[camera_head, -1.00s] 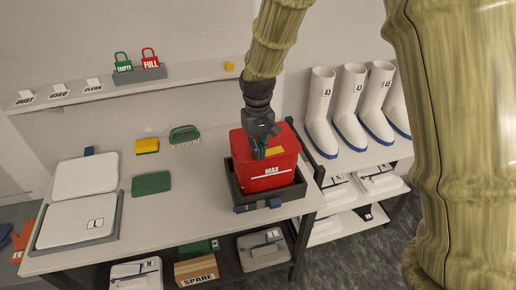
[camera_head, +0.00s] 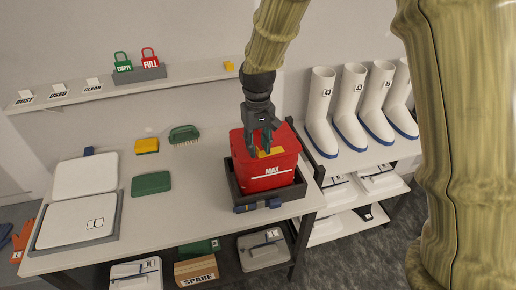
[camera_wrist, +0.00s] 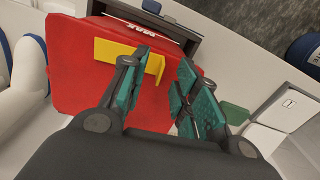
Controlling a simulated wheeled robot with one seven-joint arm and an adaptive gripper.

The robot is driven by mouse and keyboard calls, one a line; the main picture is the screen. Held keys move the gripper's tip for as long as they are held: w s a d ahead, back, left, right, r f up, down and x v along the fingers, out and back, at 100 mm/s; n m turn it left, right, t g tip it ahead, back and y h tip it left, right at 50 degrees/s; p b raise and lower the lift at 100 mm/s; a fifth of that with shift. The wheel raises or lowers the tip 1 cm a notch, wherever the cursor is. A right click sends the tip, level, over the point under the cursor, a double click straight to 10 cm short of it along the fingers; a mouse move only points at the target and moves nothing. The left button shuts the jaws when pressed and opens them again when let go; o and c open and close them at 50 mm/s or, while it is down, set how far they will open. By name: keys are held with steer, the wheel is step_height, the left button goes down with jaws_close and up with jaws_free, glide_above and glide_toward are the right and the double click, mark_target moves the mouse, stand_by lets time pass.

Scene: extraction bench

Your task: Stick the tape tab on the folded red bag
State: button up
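The red bag (camera_head: 272,174), marked MAX, sits folded and boxy in a dark grey tray (camera_head: 240,195) on the bench. The yellow tape tab (camera_head: 272,152) is on the bag's upper face. In the wrist view the tab (camera_wrist: 117,51) lies against the red surface, partly behind one finger; I cannot tell whether it is pressed flat everywhere. My gripper (camera_head: 262,152) is above the bag, pointing down. In the wrist view its teal-padded fingers (camera_wrist: 163,72) are spread with a gap between them and hold nothing. The tab's right end shows in that gap.
A green block (camera_head: 151,183), a yellow sponge (camera_head: 147,146) and a green brush (camera_head: 184,134) lie left of the tray. White boots (camera_head: 320,110) stand to the right. A wall shelf (camera_head: 180,80) runs behind. Bare bench lies between block and tray.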

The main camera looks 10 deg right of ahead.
step_height(320, 180, up, 10)
stand_by(0.4)
steer(key=shift+c, duration=0.2)
